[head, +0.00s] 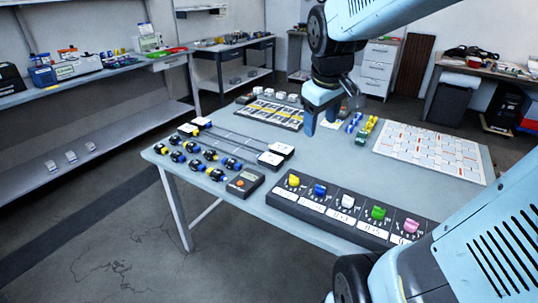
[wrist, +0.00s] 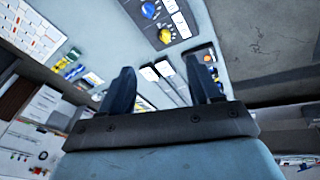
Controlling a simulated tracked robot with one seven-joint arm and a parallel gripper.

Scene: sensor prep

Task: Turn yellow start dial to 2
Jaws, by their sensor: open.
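The yellow dial (head: 293,180) is the leftmost of a row of coloured dials on a dark panel (head: 272,200) at the table's front edge. It also shows near the top of the wrist view (wrist: 148,10), with the blue dial (wrist: 165,36) beside it. Its number marks are too small to read. My gripper (head: 330,118) is open and empty, above the table's far middle part, behind the panel and apart from the yellow dial. Its two dark fingers show spread in the wrist view (wrist: 160,72).
On the panel, blue (head: 320,190), white (head: 348,201), green (head: 378,213) and pink (head: 411,226) dials follow. A small box with an orange button (head: 245,183) stands left of it. A white tiled board (head: 430,152) lies right. The table centre is mostly clear.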

